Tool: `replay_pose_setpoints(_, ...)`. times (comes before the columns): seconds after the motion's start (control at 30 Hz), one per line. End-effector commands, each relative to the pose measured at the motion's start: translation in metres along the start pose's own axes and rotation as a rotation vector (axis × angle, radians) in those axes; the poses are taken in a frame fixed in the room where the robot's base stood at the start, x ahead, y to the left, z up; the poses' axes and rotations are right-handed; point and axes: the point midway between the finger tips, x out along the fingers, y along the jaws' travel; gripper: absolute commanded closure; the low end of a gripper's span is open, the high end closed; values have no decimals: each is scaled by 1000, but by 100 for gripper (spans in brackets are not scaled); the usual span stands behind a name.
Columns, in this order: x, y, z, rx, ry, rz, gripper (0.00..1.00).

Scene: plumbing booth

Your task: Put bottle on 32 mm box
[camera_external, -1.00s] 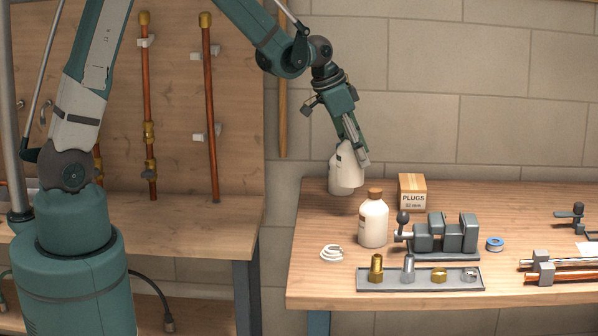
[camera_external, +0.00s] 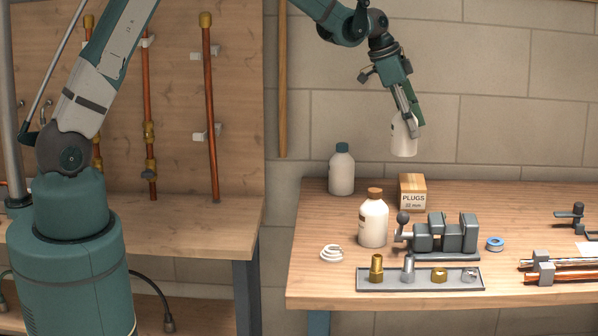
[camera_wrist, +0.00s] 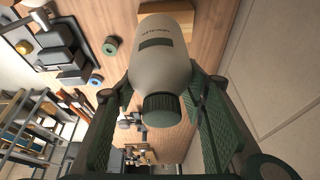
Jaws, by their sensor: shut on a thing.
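My gripper (camera_external: 408,122) is shut on a white bottle (camera_external: 404,140), held in the air above the cardboard box (camera_external: 412,192) labelled PLUGS 32 mm. In the wrist view the held bottle (camera_wrist: 163,50) lies between the fingers, its dark green cap (camera_wrist: 162,109) towards the camera. There is a clear gap between bottle and box in the external view. The box stands on the bench, its top bare. In the wrist view it is partly hidden behind the bottle.
A white bottle with a green cap (camera_external: 342,170) stands left of the box, and one with a brown cap (camera_external: 373,220) stands in front-left. A vise (camera_external: 445,236), a tray of fittings (camera_external: 420,279) and blue tape (camera_external: 495,243) lie nearer the front.

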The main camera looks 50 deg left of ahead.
Motion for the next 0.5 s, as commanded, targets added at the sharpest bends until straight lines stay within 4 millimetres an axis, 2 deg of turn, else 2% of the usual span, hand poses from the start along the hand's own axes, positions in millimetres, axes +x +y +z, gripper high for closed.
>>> replay_pose_setpoints(0.03,-2,-5,-9,13,1,4,80)
replay_pose_setpoints(0.2,-1,-14,-27,51,3,15,80)
replay_pose_setpoints(0.5,0,-17,-33,67,4,20,80)
